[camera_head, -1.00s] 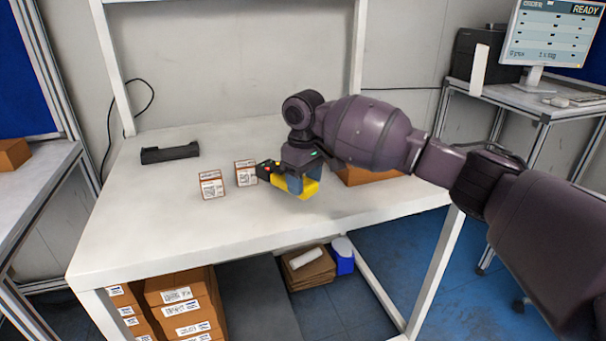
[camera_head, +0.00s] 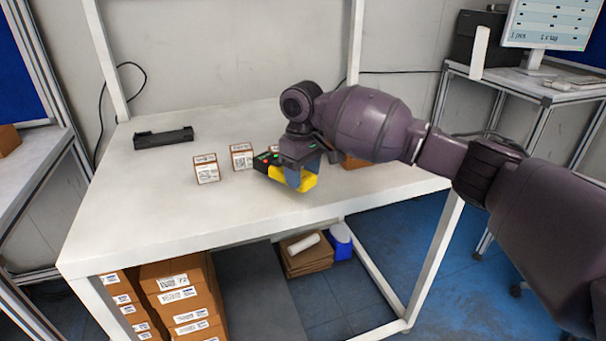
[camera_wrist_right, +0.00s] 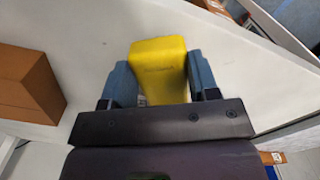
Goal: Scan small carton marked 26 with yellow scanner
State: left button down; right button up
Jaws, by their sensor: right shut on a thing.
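My right gripper (camera_head: 306,180) is shut on the yellow scanner (camera_head: 290,178) and holds it near the right part of the white table. The right wrist view shows the yellow scanner (camera_wrist_right: 160,68) between the two blue-grey fingers of the right gripper (camera_wrist_right: 160,82). Two small cartons stand on the table left of the scanner: one (camera_head: 206,168) farther left and nearer, another (camera_head: 241,156) behind it to the right. Part of a further small carton (camera_head: 275,149) shows behind the scanner. Their printed marks are too small to read. My left gripper is out of view.
A black cradle-like holder (camera_head: 163,138) lies at the back left of the white table (camera_head: 150,215). A larger brown box (camera_head: 353,162) sits behind my right arm; a brown box (camera_wrist_right: 28,85) also shows in the right wrist view. The table's front left is clear.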

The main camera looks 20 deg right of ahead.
notch_tip(320, 180, up, 11)
jog(key=p, duration=0.6)
jog(key=shift+r, duration=0.1)
